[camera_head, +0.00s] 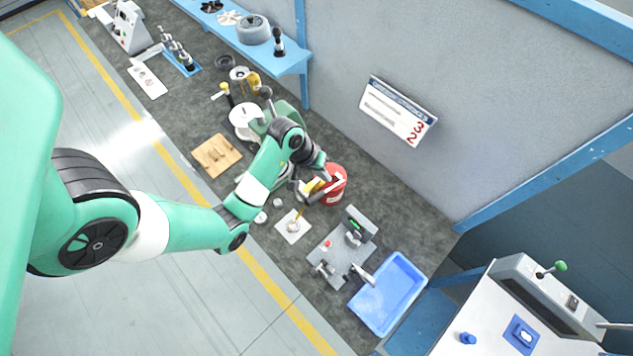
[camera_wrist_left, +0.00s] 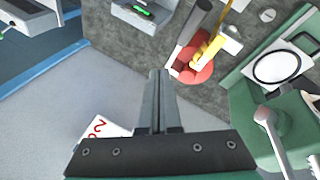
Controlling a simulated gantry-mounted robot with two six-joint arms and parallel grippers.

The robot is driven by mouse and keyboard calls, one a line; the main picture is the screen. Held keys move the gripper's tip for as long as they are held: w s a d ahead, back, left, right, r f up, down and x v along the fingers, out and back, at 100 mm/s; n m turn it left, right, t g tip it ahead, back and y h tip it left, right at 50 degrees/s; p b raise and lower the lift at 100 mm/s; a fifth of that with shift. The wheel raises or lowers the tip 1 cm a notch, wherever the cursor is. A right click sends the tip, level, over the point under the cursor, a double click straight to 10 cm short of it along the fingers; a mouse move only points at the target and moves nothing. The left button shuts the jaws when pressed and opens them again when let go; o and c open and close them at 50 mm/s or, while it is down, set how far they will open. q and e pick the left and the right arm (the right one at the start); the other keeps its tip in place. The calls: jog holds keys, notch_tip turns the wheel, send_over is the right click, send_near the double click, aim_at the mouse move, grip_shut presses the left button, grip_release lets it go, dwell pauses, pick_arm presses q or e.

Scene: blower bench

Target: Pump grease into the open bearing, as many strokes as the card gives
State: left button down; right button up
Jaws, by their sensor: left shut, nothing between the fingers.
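A red grease bucket (camera_head: 335,184) with a yellow pump head stands on the bench in the head view. It also shows in the left wrist view (camera_wrist_left: 195,70), with a grey bar-like handle (camera_wrist_left: 191,37) beside the yellow part. My left gripper (camera_head: 320,168) is shut and empty, above and beside the bucket. Its fingers (camera_wrist_left: 158,98) are together in the wrist view, apart from the handle. A green housing (camera_wrist_left: 290,115) with a dark-ringed round opening (camera_wrist_left: 276,67) is at right; I cannot tell if this is the open bearing. The card (camera_head: 397,111) on the wall shows red digits 3 and 2. My right gripper is out of view.
A blue tray (camera_head: 388,294) and a grey fixture plate (camera_head: 325,263) lie at the bench's near end. A white pad (camera_head: 293,227) and a wooden board (camera_head: 216,155) lie near the front edge. A blue shelf (camera_head: 285,58) holds parts. The wall stands behind.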

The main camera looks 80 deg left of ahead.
aim_at(317, 195)
pick_arm(q)
jog(key=f, duration=0.1)
jog(key=s+f+b, duration=0.1)
jog(key=d+f, duration=0.1)
jog(key=shift+s+f+b, duration=0.25)
jog(key=shift+f+b, duration=0.1)
jog(key=shift+s+d+f, duration=0.1)
jog(key=shift+s+f, duration=0.2)
jog(key=shift+f, duration=0.3)
dwell(1.2)
jog(key=shift+s+d+f+b, duration=0.1)
jog(key=shift+s+f+b, duration=0.1)
jog(key=shift+f+b, duration=0.2)
